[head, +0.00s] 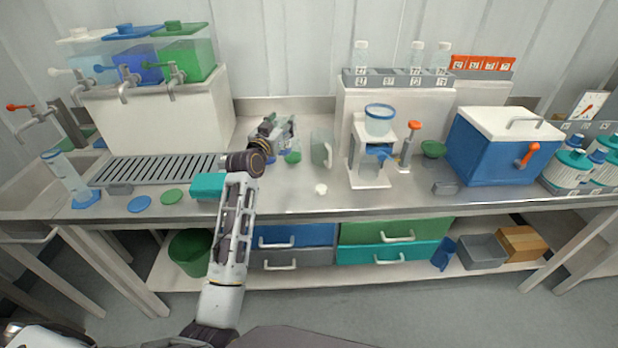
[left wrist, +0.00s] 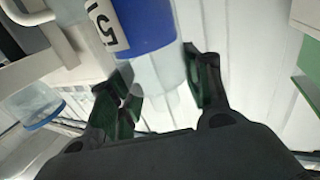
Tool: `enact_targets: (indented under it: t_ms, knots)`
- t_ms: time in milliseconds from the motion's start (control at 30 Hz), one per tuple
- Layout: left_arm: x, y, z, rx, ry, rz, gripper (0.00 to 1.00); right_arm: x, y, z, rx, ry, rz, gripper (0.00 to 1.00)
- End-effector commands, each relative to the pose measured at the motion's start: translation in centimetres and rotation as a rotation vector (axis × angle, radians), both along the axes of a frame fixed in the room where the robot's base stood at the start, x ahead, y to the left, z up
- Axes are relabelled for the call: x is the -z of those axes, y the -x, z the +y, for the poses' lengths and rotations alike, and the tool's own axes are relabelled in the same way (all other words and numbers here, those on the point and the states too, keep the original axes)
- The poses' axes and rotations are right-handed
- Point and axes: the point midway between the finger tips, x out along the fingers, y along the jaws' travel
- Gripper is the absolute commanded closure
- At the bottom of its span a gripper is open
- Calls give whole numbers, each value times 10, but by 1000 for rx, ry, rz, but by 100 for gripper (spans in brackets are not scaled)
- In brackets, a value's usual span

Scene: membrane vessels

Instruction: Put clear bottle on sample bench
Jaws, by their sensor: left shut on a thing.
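My left gripper (head: 287,133) is over the steel bench top (head: 300,192), left of a clear jug. It is shut on a clear bottle, which shows between the green-padded fingers in the left wrist view (left wrist: 158,78). The bottle appears to have a blue band and a white label with dark figures. In the head view the fingers mostly hide it, and I cannot tell whether it touches the bench. Clear bottles (head: 360,55) also stand on a numbered grey rack at the back. My right gripper is not in view.
The clear jug (head: 322,149) and a white stand (head: 369,172) with a blue-rimmed funnel are right of the gripper. A small white cap (head: 321,189) lies in front. A blue cooler (head: 500,148) stands farther right. The front strip of bench near the cap is mostly clear.

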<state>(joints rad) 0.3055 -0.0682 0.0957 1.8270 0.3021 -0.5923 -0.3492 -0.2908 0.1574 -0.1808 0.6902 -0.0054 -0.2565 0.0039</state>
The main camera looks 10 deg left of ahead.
Motion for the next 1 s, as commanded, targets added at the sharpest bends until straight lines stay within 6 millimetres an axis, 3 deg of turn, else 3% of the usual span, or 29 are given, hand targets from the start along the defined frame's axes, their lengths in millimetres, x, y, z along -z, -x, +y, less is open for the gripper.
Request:
enact_targets:
  t_ms: [167, 567, 1000]
  knots:
    - [0, 1, -6, 9, 1, -1, 100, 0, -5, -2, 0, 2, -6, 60]
    - [1, 1, -6, 10, 1, -1, 100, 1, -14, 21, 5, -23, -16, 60]
    - [45, 1, -6, 10, 2, 0, 100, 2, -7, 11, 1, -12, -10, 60]
